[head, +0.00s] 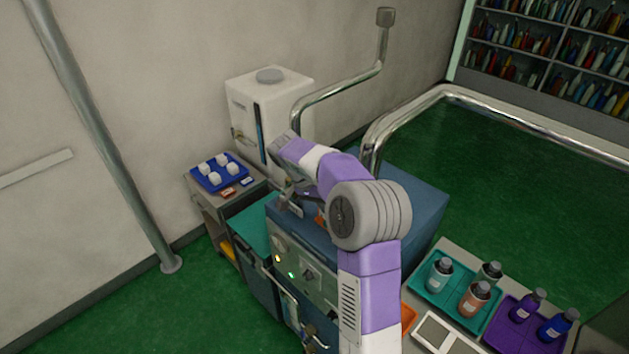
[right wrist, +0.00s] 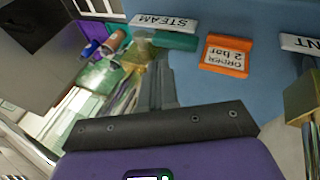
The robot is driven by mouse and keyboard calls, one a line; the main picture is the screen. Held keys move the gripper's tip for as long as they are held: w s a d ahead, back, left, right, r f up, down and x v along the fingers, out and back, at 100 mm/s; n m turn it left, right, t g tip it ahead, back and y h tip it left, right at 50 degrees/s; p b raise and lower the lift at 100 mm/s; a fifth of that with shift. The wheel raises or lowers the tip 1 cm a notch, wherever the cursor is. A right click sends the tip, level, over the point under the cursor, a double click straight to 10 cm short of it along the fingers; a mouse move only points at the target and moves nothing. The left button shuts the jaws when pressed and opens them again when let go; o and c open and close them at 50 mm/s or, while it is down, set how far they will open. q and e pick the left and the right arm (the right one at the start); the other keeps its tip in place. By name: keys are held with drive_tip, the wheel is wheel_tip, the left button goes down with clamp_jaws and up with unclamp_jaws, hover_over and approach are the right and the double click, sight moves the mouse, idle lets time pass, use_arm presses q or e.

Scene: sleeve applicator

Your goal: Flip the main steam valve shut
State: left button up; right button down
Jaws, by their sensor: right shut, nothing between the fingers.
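The STEAM label (right wrist: 165,22) lies on the blue surface at the top of the right wrist view, upside down. A teal bar (right wrist: 176,41) lies just by it, probably the valve's handle. A brass block (right wrist: 140,55) is beside it, partly behind my fingers. My right gripper (right wrist: 163,70) is shut and empty, with its fingertips close to the brass block and the teal bar. I cannot tell whether they touch. In the head view my right gripper (head: 286,198) is over the machine's top (head: 312,230); my arm hides much of the area. My left gripper is not in view.
A second brass block (right wrist: 303,98) stands to the right. Chrome pipes (head: 340,86) rise behind the machine. A blue tray (head: 219,178) with white pieces and a teal tray (head: 455,314) with bottles flank it.

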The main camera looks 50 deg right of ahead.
drive_tip(key=v, duration=1.1)
drive_tip(key=shift+s+d+r, duration=0.2)
drive_tip(key=shift+s+r, duration=0.05)
drive_tip(key=shift+s, duration=0.15)
